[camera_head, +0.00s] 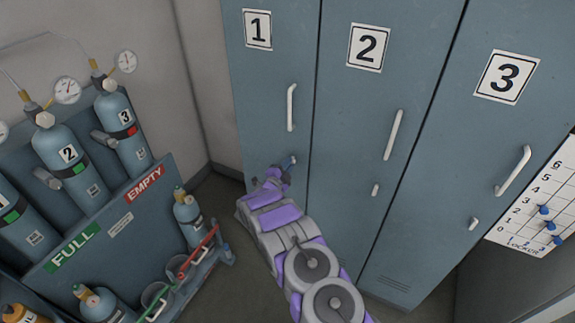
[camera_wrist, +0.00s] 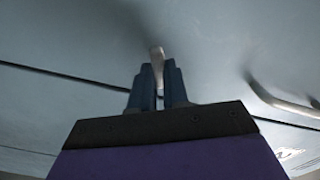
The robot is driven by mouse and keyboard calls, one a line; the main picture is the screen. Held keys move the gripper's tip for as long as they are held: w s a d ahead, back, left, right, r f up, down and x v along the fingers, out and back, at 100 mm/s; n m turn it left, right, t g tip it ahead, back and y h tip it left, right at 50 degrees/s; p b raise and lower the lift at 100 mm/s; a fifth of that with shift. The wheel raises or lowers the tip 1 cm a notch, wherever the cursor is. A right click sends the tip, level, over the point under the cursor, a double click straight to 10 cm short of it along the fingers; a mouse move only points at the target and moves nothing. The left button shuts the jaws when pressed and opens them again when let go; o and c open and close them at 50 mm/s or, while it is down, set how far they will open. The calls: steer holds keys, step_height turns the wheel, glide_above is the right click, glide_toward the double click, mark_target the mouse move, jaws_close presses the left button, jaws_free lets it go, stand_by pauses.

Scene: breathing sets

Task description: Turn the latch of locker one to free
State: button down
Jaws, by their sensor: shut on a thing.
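Locker one (camera_head: 262,100) is the leftmost blue-grey door, marked with a "1" label. Its small pale latch (camera_head: 294,159) sits below the long handle (camera_head: 291,108). My gripper (camera_head: 289,168) is at the latch and shut on it, covering most of it in the head view. In the wrist view the two blue fingers (camera_wrist: 159,88) close on the latch (camera_wrist: 157,55), whose pale end shows above the fingertips. The long handle shows at the right (camera_wrist: 285,102). I cannot tell exactly how far the latch is turned.
Lockers two (camera_head: 350,150) and three (camera_head: 455,140) stand to the right, each with a handle and small latch. A rack (camera_head: 128,235) of breathing cylinders with "FULL" and "EMPTY" signs stands at left. A chart (camera_head: 545,205) with blue markers hangs at far right.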

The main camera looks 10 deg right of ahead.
steer(key=m, duration=0.5)
steer(key=shift+f, duration=0.15)
steer(key=shift+s+f+m, duration=0.1)
steer(key=shift+m, duration=0.2)
stand_by(0.3)
steer(key=c, duration=1.1)
jaws_free()
steer(key=p+v, duration=0.2)
steer(key=v, duration=1.5)
steer(key=shift+s+a, duration=0.1)
